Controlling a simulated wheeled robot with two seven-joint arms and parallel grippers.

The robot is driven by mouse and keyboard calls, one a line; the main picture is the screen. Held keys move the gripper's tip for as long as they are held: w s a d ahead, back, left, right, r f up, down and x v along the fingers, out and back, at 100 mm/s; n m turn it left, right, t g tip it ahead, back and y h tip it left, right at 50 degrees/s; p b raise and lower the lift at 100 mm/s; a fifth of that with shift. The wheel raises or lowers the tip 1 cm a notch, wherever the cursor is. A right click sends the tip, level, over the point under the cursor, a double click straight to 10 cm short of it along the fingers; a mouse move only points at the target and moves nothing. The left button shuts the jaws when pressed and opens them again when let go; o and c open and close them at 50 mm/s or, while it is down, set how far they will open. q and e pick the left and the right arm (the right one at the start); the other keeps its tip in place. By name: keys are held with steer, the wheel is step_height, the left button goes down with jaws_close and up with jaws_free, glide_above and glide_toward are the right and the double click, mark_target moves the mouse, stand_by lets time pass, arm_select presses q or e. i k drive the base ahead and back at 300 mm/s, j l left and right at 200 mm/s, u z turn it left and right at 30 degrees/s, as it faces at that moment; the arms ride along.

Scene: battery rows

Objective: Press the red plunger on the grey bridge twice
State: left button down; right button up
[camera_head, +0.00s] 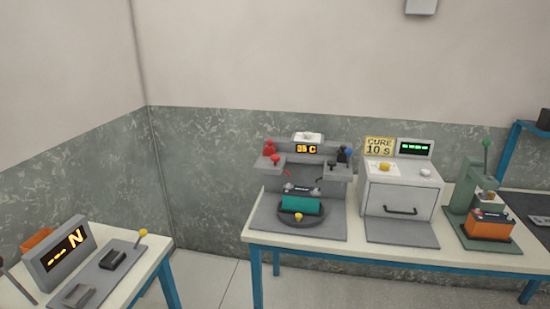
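The grey bridge (306,170) stands at the back left part of the long table, over a grey base plate. A red piece (269,148) and a small red knob (276,159) sit on its left shelf; at this size I cannot tell which is the plunger. A display on the bridge reads what looks like "35 C". A teal battery (300,205) sits in front of the bridge on a dark round turntable (285,216). Neither of my grippers is in view.
A white cure box (401,190) with a "CURE 10 S" sign stands right of the bridge. Further right is a green press (464,190) with an orange battery (488,225). A separate table (141,262) at left holds a display showing "N". Floor shows between the tables.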

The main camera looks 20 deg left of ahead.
mark_target(275, 158)
steer(key=i+l+u, duration=0.35)
steer(key=i+l, duration=0.15)
steer(key=i+l+u, duration=0.2)
steer(key=l, duration=0.25)
steer(key=i+l+u, duration=0.35)
steer(key=l, duration=0.45)
steer(key=i+j, duration=0.05)
